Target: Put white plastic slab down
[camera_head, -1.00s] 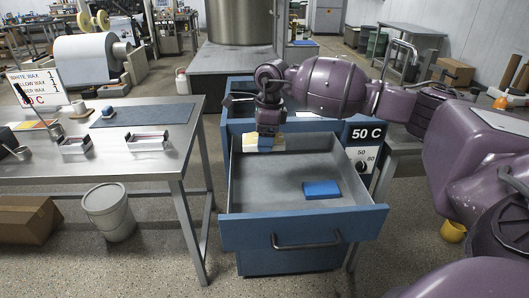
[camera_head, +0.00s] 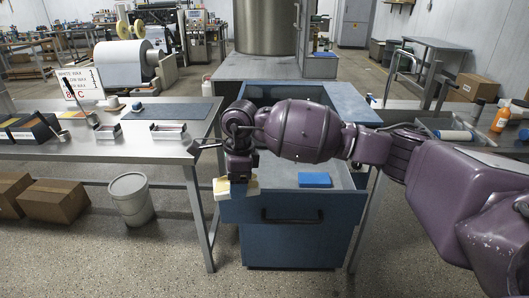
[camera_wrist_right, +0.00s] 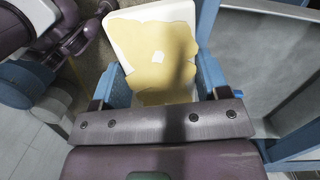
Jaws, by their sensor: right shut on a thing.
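My right gripper (camera_head: 238,178) is shut on the white plastic slab (camera_head: 222,187), which has a yellow coating patch. The slab is at the front left corner of the open blue drawer (camera_head: 290,210); I cannot tell whether it touches the rim. In the right wrist view, the slab (camera_wrist_right: 120,35) lies between the blue fingers of the right gripper (camera_wrist_right: 160,82), with the drawer to the right. The slab's underside is hidden. My left gripper is not seen.
A blue block (camera_head: 315,180) lies in the drawer. The steel table (camera_head: 100,150) at left holds two metal trays, a dark mat (camera_head: 185,112), a cup and a sign (camera_head: 80,84). A bucket (camera_head: 131,200) and cardboard boxes (camera_head: 55,200) stand below. A sink counter is at right.

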